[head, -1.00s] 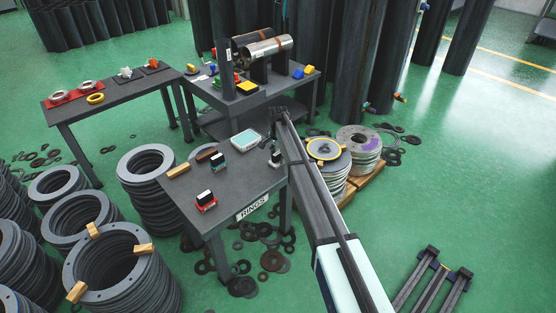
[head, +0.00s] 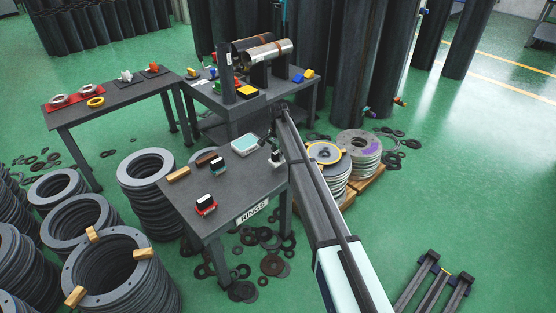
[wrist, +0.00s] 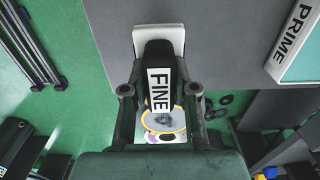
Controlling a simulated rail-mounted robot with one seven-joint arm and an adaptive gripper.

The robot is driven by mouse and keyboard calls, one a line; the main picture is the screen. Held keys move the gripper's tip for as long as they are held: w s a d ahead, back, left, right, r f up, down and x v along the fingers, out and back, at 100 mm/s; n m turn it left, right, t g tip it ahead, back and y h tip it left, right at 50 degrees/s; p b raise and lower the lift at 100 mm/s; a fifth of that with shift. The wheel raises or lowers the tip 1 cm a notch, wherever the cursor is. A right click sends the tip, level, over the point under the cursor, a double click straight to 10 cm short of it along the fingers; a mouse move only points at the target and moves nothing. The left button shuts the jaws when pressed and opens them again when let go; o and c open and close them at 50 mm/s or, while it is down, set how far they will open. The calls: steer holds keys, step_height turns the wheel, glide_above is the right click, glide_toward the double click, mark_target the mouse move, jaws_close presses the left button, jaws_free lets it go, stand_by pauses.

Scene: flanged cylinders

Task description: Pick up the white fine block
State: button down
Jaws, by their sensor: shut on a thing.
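The white fine block has a white base (wrist: 172,38) and a black upper part whose white label reads "FINE" (wrist: 159,90). In the wrist view it sits between the two fingers of my gripper (wrist: 160,92), which is shut on it. In the head view my gripper (head: 277,154) is small and dark at the right edge of the RINGS table (head: 232,190). The block is mostly hidden there, and I cannot tell whether it touches the tabletop.
A black-and-red block (head: 206,204), a black-and-teal block (head: 217,166), a wooden piece (head: 178,173) and a pale teal tray labelled PRIME (head: 245,144) are on the table. Disc stacks (head: 325,155) stand to the right. Rings litter the floor.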

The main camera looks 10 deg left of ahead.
mark_target(278, 151)
step_height(278, 151, up, 17)
steer(key=shift+f, duration=0.15)
steer(key=shift+b, duration=0.3)
